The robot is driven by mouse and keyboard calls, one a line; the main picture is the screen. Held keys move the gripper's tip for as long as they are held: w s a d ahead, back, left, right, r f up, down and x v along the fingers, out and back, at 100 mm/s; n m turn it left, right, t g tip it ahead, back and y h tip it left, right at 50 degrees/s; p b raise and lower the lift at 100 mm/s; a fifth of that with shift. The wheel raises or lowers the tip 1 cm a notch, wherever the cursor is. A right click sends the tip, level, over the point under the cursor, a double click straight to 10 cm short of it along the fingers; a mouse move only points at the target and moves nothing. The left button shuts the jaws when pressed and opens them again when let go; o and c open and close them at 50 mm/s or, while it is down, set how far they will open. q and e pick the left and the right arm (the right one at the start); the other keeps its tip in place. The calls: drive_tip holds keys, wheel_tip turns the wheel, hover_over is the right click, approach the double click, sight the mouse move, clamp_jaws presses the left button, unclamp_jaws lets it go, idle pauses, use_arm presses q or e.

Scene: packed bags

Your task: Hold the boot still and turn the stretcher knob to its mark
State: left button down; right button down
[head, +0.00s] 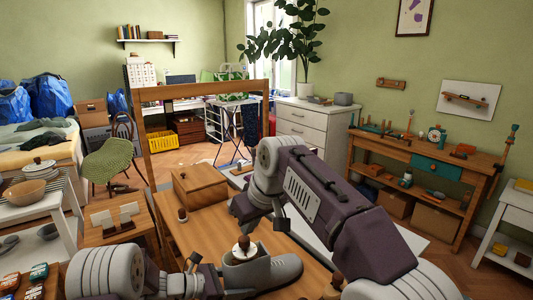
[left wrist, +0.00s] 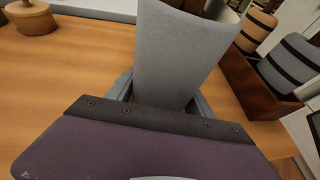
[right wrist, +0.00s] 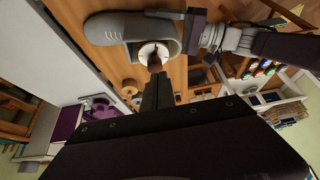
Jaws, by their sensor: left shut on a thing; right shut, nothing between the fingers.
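The grey boot (head: 280,270) stands on the wooden table, toe to the right in the head view. Its shaft (left wrist: 185,50) rises between the fingers of my left gripper (left wrist: 163,92), which is shut on it. My left gripper (head: 213,274) also shows in the head view, left of the boot. A white dial (right wrist: 146,52) with a dark brown knob (right wrist: 154,63) sits at the boot's opening; the dial also shows in the head view (head: 245,252). My right gripper (right wrist: 157,78) is shut and empty, its fingertips close to the knob. Whether they touch it is unclear. The mark is too small to tell.
A red-brown tray (left wrist: 262,92) with striped rolls lies beside the boot in the left wrist view. Bare tabletop (head: 200,235) shows left of the boot.

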sight(248, 242)
drive_tip(key=shift+w+d+f, duration=0.3)
drive_tip(key=shift+f, duration=0.65)
drive_tip(key=shift+w+d+f, duration=0.25)
drive_tip(key=shift+w+f, duration=0.05)
drive_tip(key=shift+f, duration=0.65)
drive_tip(key=shift+w+d+f, duration=0.3)
drive_tip(key=shift+f, duration=0.65)
drive_tip(key=shift+w+a, duration=0.3)
drive_tip(key=shift+a, duration=0.25)
drive_tip(key=shift+s+a, duration=0.5)
drive_tip(key=shift+a, duration=0.15)
drive_tip(key=shift+s+d, duration=0.15)
drive_tip(key=shift+s, duration=0.2)
wheel_tip(248, 242, up, 6)
drive_tip(key=shift+w, duration=0.15)
